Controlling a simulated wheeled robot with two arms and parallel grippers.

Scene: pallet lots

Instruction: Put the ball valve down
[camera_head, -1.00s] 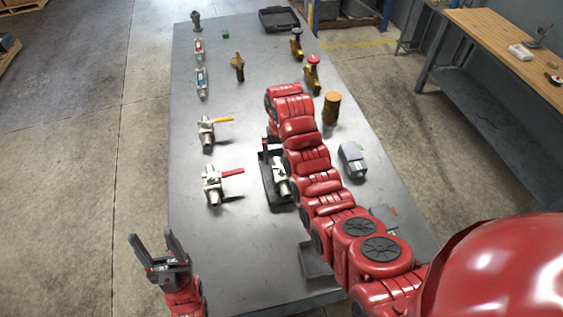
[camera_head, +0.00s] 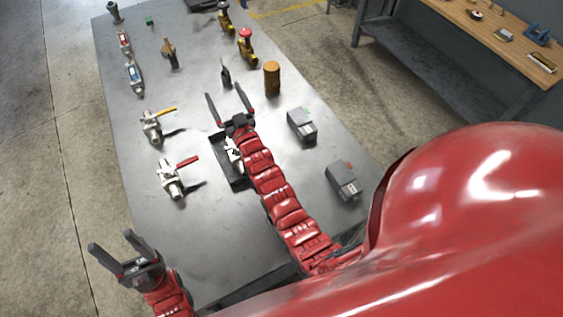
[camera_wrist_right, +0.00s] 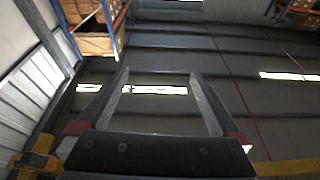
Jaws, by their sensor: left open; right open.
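A ball valve with a silver body and red handle (camera_head: 172,180) lies on the grey table. Another with a yellow handle (camera_head: 152,128) lies farther back. A third silver valve-like part (camera_head: 234,153) lies in a black tray (camera_head: 233,178), partly hidden by my right arm. My right gripper (camera_head: 224,94) is open and empty just behind the tray; its fingers point up and away from the table. In the right wrist view its open fingers (camera_wrist_right: 160,80) frame no object. My left gripper (camera_head: 112,243) is open and empty off the table's left front edge.
On the table (camera_head: 130,205) stand blue-marked (camera_head: 134,76) and red-marked (camera_head: 124,42) fittings, brass valves (camera_head: 246,46), a brown cylinder (camera_head: 272,78) and grey boxes (camera_head: 301,125). The left front of the table is clear. A wooden bench (camera_head: 490,30) is at right.

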